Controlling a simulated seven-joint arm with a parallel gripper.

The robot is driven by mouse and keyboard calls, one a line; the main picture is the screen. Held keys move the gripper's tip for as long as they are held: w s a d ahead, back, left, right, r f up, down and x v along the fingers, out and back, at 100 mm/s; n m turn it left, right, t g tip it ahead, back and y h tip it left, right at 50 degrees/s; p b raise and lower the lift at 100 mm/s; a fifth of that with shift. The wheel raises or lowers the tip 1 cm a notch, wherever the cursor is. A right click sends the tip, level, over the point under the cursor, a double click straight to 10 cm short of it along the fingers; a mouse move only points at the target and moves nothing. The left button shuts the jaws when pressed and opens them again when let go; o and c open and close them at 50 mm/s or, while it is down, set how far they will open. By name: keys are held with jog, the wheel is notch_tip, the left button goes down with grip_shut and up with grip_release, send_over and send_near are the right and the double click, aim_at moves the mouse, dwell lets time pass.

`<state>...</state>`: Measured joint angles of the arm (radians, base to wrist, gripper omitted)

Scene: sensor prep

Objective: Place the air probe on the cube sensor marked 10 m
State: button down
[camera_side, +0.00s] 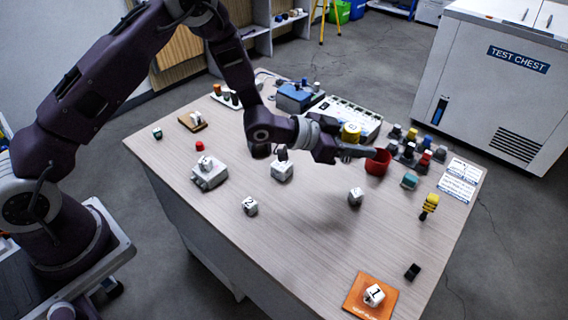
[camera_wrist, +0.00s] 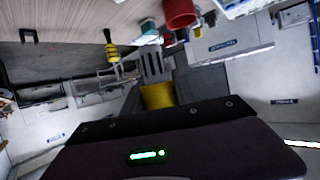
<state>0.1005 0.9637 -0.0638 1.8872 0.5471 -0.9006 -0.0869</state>
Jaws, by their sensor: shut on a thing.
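My gripper (camera_side: 358,151) reaches out level above the right half of the table, shut on a yellow cylinder (camera_side: 351,132). The yellow cylinder also shows in the wrist view (camera_wrist: 157,96), at the gripper's fingers (camera_wrist: 152,66). I cannot tell for sure whether it is the air probe. Several white cubes stand on the table: one under my wrist with a dark piece on top (camera_side: 283,171), one marked like a 2 (camera_side: 250,206), one below the gripper (camera_side: 355,197), and one marked like a 1 (camera_side: 373,295) on an orange pad (camera_side: 358,304). No "10 m" mark is readable.
A red cup (camera_side: 378,163) stands beyond the fingertips. A black-and-yellow striped piece (camera_side: 429,206), a teal block (camera_side: 409,181) and a black block (camera_side: 412,271) stand to the right. Several coloured pieces and a blue box (camera_side: 298,97) crowd the back. The front middle is mostly clear.

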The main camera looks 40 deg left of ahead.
notch_tip(320, 180, up, 2)
send_over(282, 169)
jog(key=w, duration=0.4)
jog(key=shift+n, duration=0.3)
notch_tip(282, 169, down, 10)
jog(key=shift+s+r, duration=0.1)
jog(key=shift+r, duration=0.1)
jog(key=shift+f, duration=0.15)
jog(key=c, duration=1)
grip_release()
